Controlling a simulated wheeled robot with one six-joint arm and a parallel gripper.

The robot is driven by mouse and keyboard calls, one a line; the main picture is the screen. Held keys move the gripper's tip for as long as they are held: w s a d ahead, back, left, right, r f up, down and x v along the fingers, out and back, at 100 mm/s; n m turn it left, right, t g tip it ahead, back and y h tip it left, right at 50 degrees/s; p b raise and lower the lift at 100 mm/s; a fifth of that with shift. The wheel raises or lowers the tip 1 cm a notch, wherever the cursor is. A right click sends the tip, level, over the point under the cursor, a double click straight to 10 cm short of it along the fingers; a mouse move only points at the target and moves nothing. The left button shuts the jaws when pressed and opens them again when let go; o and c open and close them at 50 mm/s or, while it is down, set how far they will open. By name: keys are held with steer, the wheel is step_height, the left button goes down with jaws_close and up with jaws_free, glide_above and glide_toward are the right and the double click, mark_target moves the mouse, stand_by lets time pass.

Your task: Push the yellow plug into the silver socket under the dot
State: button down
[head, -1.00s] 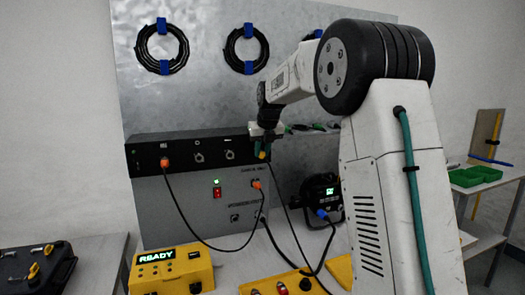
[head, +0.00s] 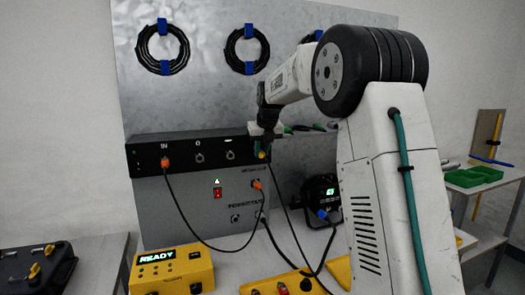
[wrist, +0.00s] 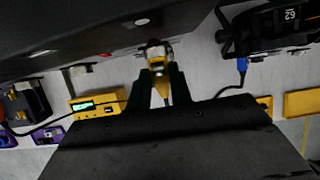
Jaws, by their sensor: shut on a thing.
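My gripper (head: 263,143) is shut on the yellow plug (head: 262,154), at the right end of the black box (head: 142,160). In the wrist view the plug's yellow body (wrist: 161,88) sits between my dark fingers (wrist: 160,78), with a silver front end pointing up the picture toward the dark panel. Silver sockets (head: 230,155) (head: 200,157) show on the black box's face, to the left of the plug. Small white marks stand above them, too small to read surely. The plug looks apart from these sockets. Any socket directly behind my gripper is hidden.
Orange plugs with black cables sit in the black box (head: 164,162) and the grey box below (head: 257,184). A yellow box reading READY (head: 170,268) stands in front. A black lamp (head: 322,193) is at right. Cables loop across the table.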

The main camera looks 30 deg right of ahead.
steer(key=shift+w, duration=0.2)
steer(key=c, duration=1.2)
jaws_free()
